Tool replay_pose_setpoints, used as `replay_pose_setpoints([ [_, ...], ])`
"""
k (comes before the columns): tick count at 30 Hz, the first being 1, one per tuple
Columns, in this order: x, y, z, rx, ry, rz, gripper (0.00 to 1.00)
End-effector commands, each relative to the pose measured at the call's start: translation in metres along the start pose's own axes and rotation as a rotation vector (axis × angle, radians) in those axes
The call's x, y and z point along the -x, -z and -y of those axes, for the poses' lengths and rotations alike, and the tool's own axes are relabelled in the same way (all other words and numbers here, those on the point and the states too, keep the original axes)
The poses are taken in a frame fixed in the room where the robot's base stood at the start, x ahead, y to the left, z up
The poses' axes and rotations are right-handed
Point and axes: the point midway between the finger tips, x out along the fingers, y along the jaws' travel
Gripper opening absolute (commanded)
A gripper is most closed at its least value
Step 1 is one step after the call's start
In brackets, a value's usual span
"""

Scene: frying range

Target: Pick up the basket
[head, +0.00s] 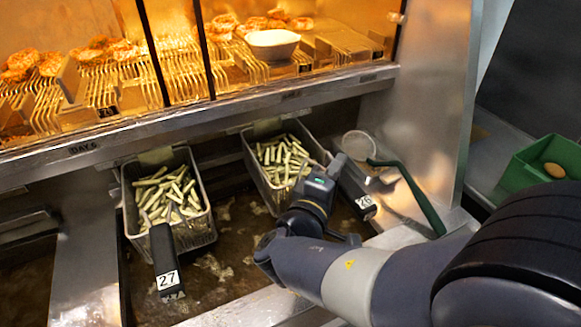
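Two wire baskets of pale cut fries sit in the fryer wells. The left basket (201,229) has a black handle (163,250) labelled 27, pointing toward me. The right basket (248,150) has a black handle (353,186) labelled 26. My gripper (335,168) is at the right basket's front right, close beside its handle. My own wrist covers the front of that basket. The fingertips are too hidden and small to tell whether they are open or touching the handle.
A round strainer (359,145) with a green handle (420,197) lies right of the right basket. A steel side wall (425,100) and a heated shelf (200,112) with fried food and a white bowl (272,52) bound the wells. A green bin (535,165) stands far right.

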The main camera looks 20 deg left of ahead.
Motion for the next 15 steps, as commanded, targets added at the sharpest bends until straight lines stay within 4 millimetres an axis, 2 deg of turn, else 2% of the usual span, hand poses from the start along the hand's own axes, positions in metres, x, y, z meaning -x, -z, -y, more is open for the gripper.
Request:
replay_pose_setpoints([
  [1, 0.0001, 0.0000, -0.0001, 0.000, 0.000, 0.000, 0.19],
  [8, 0.0001, 0.0000, 0.0001, 0.000, 0.000, 0.000, 0.01],
  [15, 0.0002, -0.0001, 0.0003, 0.000, 0.001, 0.000, 0.00],
])
